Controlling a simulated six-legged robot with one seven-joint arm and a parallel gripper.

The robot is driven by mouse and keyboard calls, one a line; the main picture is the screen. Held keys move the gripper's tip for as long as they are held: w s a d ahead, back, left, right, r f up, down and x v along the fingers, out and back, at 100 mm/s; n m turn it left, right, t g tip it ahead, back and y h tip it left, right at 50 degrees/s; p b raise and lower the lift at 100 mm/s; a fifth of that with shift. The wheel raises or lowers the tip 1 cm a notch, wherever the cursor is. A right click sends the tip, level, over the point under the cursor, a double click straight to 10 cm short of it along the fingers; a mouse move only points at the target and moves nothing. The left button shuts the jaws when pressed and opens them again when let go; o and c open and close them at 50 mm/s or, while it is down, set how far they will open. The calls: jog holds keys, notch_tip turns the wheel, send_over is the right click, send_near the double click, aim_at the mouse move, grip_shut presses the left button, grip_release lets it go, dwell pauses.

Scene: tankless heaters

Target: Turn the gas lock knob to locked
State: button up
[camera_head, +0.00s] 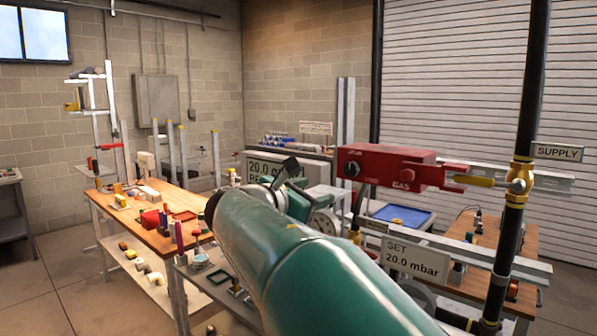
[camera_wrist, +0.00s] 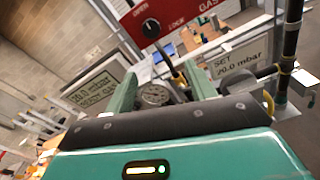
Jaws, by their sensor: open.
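The gas lock knob (camera_head: 352,169) is a small dark round knob on the left part of the red gas box (camera_head: 385,157). In the wrist view the knob (camera_wrist: 151,28) is black with a pale mark, between the words OPEN and LOCK on the red box (camera_wrist: 180,12). My gripper (camera_wrist: 163,72) is open, with its two green fingers apart and nothing held between them. The knob shows beyond the fingertips, apart from them. In the head view my green arm hides much of the gripper, which is left of and below the red box.
A yellow-handled valve (camera_head: 475,181) joins the box to the black supply pipe (camera_head: 523,120) at right. A round gauge (camera_wrist: 155,95) shows between my fingers. The SET 20.0 mbar sign (camera_head: 416,260) stands below the box. A cluttered wooden workbench (camera_head: 150,235) is at left.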

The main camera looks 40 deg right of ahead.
jog(key=w+r, duration=0.1)
send_near(350, 170)
jog(key=shift+n+h, duration=0.4)
jog(key=d, duration=0.8)
jog(key=shift+w+d+f, duration=0.1)
jog(key=shift+w+f, duration=0.15)
jog(key=shift+w, duration=0.25)
jog(key=shift+c, duration=0.2)
jog(key=c, duration=0.9)
